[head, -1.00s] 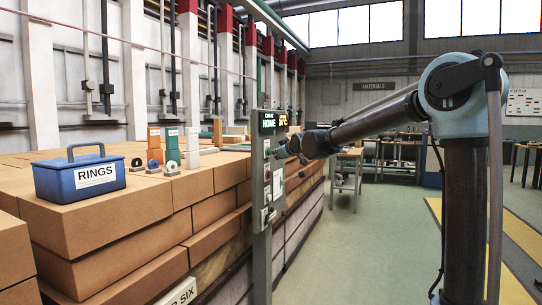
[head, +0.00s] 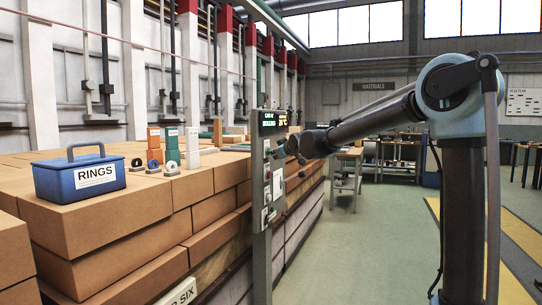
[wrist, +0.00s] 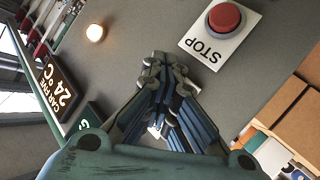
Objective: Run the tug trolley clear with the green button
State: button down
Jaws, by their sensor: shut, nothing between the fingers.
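A grey control post (head: 262,210) stands against the brick stacks in the head view. My gripper (head: 288,147) is just right of the post's face. In the wrist view my gripper (wrist: 163,66) is shut and empty, its fingertips in front of the grey panel (wrist: 135,35). A red button (wrist: 224,17) on a white STOP plate is beyond them to the right. A small lamp (wrist: 95,33) glows at upper left. The green button is not visible, perhaps behind my fingers. I cannot make out the trolley.
Brown brick stacks (head: 110,225) fill the left, with a blue RINGS box (head: 80,177) and small coloured blocks (head: 172,147) on top. A table (head: 348,160) stands further back. The green floor (head: 340,255) right of the post is clear.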

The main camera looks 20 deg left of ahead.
jog(key=shift+d, duration=0.85)
